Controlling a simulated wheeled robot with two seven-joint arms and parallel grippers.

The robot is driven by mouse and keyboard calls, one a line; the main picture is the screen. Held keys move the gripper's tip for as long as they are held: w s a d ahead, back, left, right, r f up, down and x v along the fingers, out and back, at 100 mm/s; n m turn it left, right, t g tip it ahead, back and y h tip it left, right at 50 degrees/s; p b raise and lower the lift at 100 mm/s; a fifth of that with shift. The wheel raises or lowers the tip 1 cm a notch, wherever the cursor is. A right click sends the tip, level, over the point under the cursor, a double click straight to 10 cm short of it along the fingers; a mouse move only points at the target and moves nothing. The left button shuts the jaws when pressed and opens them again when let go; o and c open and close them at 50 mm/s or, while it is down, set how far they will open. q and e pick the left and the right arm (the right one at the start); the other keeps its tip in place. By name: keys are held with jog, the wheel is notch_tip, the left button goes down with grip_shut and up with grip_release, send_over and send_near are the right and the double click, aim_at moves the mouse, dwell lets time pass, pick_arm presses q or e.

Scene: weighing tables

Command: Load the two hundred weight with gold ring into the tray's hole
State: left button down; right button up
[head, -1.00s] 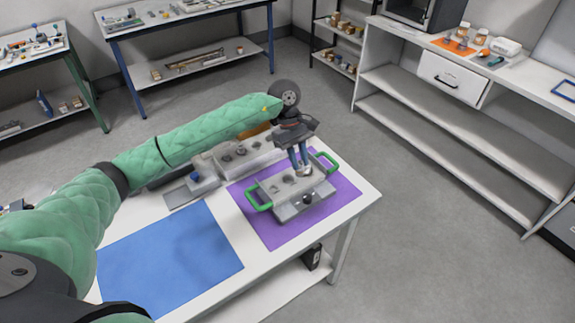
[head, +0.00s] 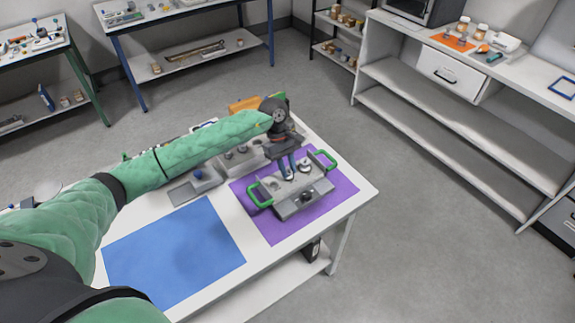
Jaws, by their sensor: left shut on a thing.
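The grey tray (head: 291,208) with two green handles sits on the purple mat (head: 270,230). A dark round knob (head: 306,196) shows on its front part, and a round silver shape (head: 305,167) shows on its top, too small to tell whether weight or hole. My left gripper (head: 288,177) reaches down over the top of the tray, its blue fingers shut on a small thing. That thing is mostly hidden by the fingers; I cannot make out a gold ring or whether it touches the tray. My right gripper is out of view.
A grey block with round holes (head: 236,160) stands behind the tray, partly under my arm. A small device with a blue knob (head: 197,177) is left of it. The blue mat (head: 172,255) is bare. An orange thing (head: 243,104) is at the far edge.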

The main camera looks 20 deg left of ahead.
pick_arm(q)
jog(key=shift+f+b, duration=0.15)
jog(key=shift+b, duration=0.15)
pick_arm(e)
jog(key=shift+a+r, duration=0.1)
pick_arm(q)
jog(key=c, duration=1.2)
grip_release()
jog(key=shift+c, duration=0.2)
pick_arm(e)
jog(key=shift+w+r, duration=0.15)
